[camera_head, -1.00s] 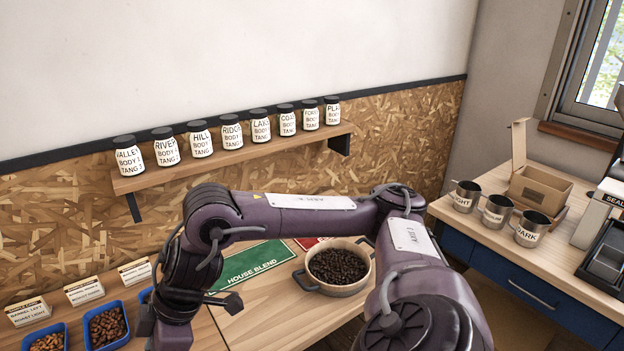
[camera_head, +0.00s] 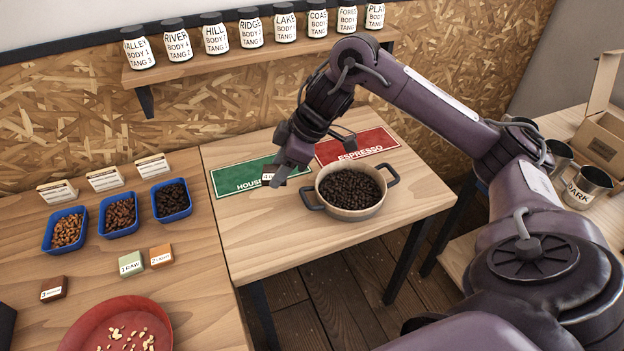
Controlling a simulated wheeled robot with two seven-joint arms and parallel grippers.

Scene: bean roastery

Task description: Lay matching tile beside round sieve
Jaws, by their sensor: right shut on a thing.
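My right gripper (camera_head: 281,178) reaches in from the right and is shut on a small dark tile (camera_head: 268,182) with a white label starting with "4". It holds the tile over the green mat's edge, just left of a round two-handled vessel (camera_head: 341,211) full of dark beans. I cannot tell whether the tile touches the surface. A round red dish (camera_head: 163,325) with pale beans is at the bottom left; I cannot tell which one is the sieve. A green tile (camera_head: 131,264) marked "1 RAW", an orange tile (camera_head: 161,256) and a brown tile (camera_head: 53,290) lie nearby. My left gripper is out of view.
A green House Blend mat (camera_head: 226,181) and a red Espresso mat (camera_head: 376,141) lie behind the vessel. Blue trays (camera_head: 121,230) of beans stand at left with cards behind. A shelf (camera_head: 190,69) of jars is above. The table front left of the vessel is clear.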

